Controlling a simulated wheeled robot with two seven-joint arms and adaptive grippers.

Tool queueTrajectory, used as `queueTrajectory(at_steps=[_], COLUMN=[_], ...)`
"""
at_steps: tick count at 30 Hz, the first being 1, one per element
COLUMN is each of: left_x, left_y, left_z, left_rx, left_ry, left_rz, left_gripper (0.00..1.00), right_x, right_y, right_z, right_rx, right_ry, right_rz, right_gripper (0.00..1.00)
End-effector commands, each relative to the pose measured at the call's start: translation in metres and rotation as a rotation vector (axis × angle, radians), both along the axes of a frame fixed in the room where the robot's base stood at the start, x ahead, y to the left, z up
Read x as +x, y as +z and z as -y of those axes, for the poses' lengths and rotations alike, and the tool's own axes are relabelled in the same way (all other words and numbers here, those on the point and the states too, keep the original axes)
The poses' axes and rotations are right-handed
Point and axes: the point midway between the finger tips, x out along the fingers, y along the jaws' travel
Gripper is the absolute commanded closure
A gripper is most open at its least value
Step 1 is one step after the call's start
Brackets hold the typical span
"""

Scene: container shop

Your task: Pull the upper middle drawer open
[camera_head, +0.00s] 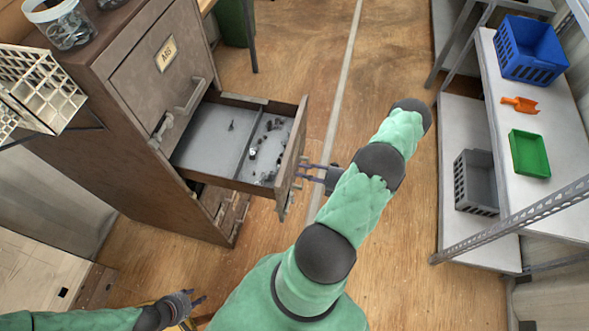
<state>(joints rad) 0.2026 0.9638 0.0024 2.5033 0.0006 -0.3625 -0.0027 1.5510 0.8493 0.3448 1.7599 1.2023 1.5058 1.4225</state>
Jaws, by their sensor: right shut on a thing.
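The drawer (245,186) below the top one stands pulled well out of the brown metal cabinet (120,125). Its grey inside has a divider and several small dark parts. My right gripper (301,172) is at the outer side of the drawer front (291,160), shut on its handle, which is mostly hidden behind the front. My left gripper (203,299) is low at the bottom left, empty, away from the cabinet, with its fingers apart.
The closed top drawer (147,68) has a label and handle. On the right, a shelf (500,95) holds a blue crate (530,50), an orange scoop (521,104) and a green tray (529,154). A grey crate (476,181) sits lower. Wooden floor (400,270) is free between.

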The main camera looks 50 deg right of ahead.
Motion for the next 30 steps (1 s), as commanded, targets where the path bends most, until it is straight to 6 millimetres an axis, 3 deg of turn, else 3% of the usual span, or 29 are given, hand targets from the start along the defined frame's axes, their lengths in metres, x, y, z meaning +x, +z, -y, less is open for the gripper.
queueTrajectory(at_steps=[14,15,17,30], left_x=[0.0000,0.0000,0.0000,0.0001], left_y=[-0.0001,-0.0001,-0.0001,0.0000], left_z=[0.0000,0.0000,0.0000,0.0000], left_rx=[0.000,0.000,0.000,0.000], left_ry=[0.000,0.000,0.000,0.000], left_rz=[0.000,0.000,0.000,0.000], left_gripper=[0.60,0.60,0.60,0.60], right_x=[-0.0055,-0.0055,-0.0053,-0.0104], right_y=[-0.0010,-0.0010,-0.0010,-0.0004], right_z=[0.0017,0.0017,0.0018,0.0050], right_rx=[0.000,0.000,-0.001,-0.001], right_ry=[0.001,0.001,0.001,-0.002], right_rz=[-0.002,-0.002,-0.002,-0.001], right_gripper=[1.00,0.66,0.49,0.46])
